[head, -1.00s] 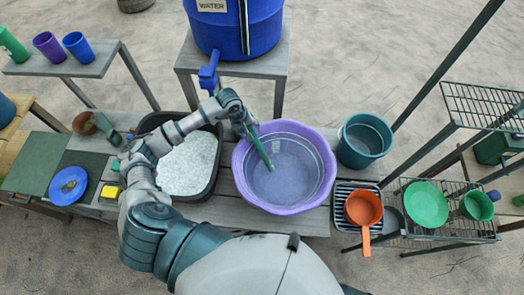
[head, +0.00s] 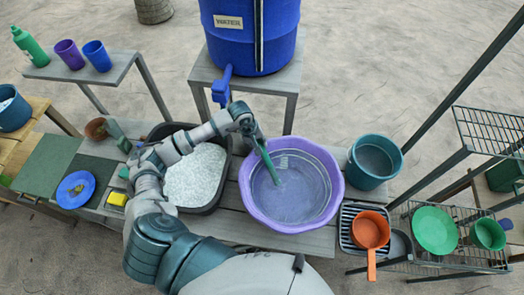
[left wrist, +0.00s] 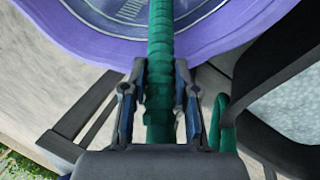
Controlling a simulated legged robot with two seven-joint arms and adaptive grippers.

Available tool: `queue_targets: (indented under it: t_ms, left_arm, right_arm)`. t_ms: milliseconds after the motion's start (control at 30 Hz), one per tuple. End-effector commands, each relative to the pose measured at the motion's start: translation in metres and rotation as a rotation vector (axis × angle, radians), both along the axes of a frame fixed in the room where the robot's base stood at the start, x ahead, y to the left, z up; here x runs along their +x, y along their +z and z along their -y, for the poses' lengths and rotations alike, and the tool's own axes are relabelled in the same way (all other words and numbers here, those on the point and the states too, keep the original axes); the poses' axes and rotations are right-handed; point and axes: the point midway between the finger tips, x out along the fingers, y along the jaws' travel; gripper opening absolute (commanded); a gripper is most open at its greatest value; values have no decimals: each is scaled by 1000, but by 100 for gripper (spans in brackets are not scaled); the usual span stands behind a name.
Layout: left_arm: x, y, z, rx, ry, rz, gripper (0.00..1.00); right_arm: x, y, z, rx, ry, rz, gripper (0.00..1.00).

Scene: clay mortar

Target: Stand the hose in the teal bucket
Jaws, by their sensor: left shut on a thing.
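The green ribbed hose (head: 266,158) slants down over the purple basin (head: 337,185), its lower end showing against the basin's inside. I cannot tell whether it touches the bottom. My left gripper (head: 250,130) is shut on the hose above the basin's back left rim. In the left wrist view the hose (left wrist: 160,45) runs between the two fingers (left wrist: 158,85) and out over the basin (left wrist: 85,35). A green loop (left wrist: 218,120) shows beside the right finger. The teal bucket (head: 354,170) stands upright just right of the basin, apart from the hose. My right gripper is out of view.
A blue water barrel (head: 275,40) with a tap (head: 221,90) stands behind the basin. A dark tub (head: 195,175) of white material is at left. An orange pan (head: 370,230) on a rack is front right. A wire shelf (head: 490,130) with dark posts stands far right.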

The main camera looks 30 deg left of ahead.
Motion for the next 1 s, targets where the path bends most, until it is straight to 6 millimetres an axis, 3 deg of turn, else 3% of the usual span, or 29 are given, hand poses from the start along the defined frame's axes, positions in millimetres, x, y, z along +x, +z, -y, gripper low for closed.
queue_targets:
  t_ms: [200, 500, 1000]
  left_arm:
    - [1, 48, 0, 0, -2, 7, 0]
    - [4, 100, -9, 0, 1, 5, 0]
    - [15, 158, -42, 0, 2, 3, 0]
  right_arm:
    - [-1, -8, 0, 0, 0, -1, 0]
    - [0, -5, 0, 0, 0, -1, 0]
    - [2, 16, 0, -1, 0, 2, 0]
